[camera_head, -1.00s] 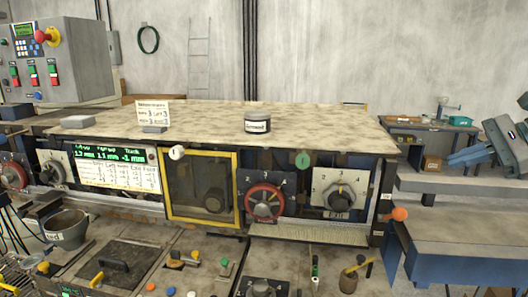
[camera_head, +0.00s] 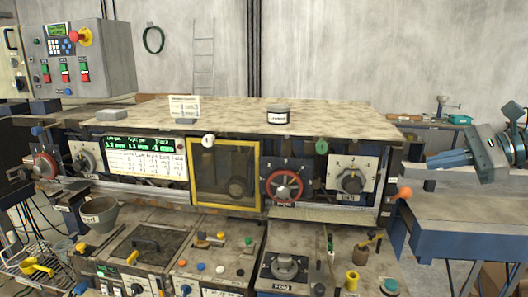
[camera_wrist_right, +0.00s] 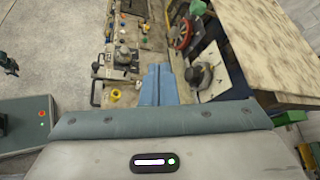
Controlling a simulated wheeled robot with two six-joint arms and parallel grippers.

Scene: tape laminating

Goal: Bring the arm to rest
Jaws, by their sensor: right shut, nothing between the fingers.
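My right arm comes in at the right edge of the head view. Its gripper (camera_head: 445,163) has blue fingers closed together and pointing left, with nothing between them. It hangs in free air right of the machine's front, apart from the machine. In the right wrist view the gripper (camera_wrist_right: 158,84) shows as two blue fingers side by side, with the machine's panel and knobs beyond. My left gripper is not in view.
The laminating machine (camera_head: 230,117) fills the middle, with a jar (camera_head: 278,114) on its top. An orange knob (camera_head: 405,193) sticks out at its right end, near my right gripper. A blue-framed bench (camera_head: 470,215) stands at the right. A control cabinet (camera_head: 85,65) stands at the left.

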